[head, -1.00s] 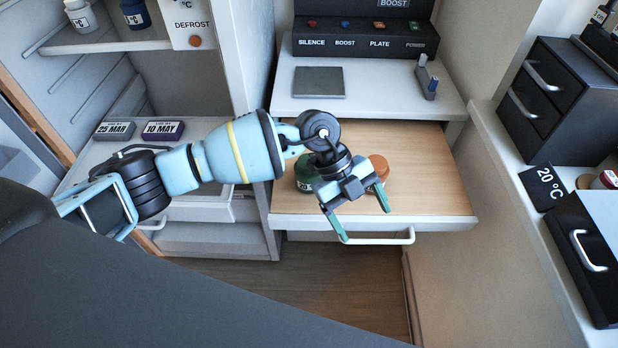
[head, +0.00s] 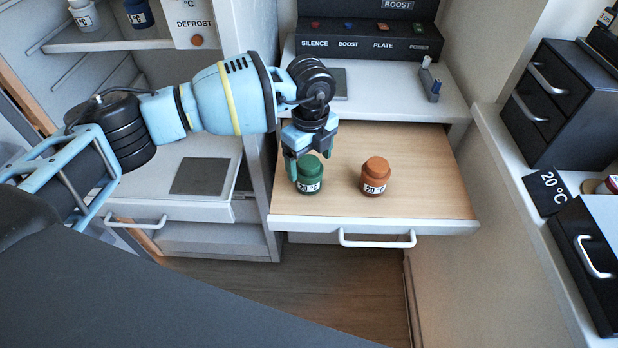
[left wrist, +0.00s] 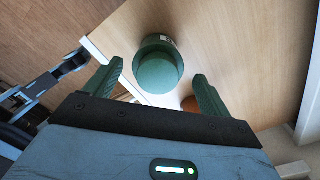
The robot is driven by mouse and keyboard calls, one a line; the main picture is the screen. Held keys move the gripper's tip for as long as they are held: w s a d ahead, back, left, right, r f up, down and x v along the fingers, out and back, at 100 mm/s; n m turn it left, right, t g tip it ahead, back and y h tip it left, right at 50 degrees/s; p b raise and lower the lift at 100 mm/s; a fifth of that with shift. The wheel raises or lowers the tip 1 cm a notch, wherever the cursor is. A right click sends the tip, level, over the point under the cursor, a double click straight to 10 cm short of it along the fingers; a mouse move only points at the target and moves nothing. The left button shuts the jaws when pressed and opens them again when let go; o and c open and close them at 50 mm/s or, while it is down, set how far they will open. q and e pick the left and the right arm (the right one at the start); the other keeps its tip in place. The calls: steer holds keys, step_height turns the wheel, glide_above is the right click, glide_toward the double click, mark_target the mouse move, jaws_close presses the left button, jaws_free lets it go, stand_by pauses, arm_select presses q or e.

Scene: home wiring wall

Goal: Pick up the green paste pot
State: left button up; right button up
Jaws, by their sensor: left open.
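The green paste pot (head: 309,176) stands upright in the open drawer, with a white label on its front. An orange pot (head: 375,177) stands to its right, apart from it. My left gripper (head: 304,168) is above and just behind the green pot, pointing down. In the left wrist view the green pot (left wrist: 158,66) lies ahead of the two green fingers, between their lines and slightly beyond the tips. My left gripper (left wrist: 155,80) is open and holds nothing. In that view the orange pot (left wrist: 189,103) is mostly hidden. My right gripper is not seen.
The wooden drawer floor (head: 425,170) is clear right of the orange pot. A drawer handle (head: 376,241) runs along the front. A labelled button panel (head: 365,45) stands behind on the shelf. A fridge wall (head: 252,95) is close on the left, black drawer units on the right.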

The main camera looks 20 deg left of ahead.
arm_select(q)
steer(key=shift+s+a+f, duration=0.1)
steer(key=shift+a+f, duration=0.05)
steer(key=shift+f, duration=2.4)
steer(key=c, duration=1.8)
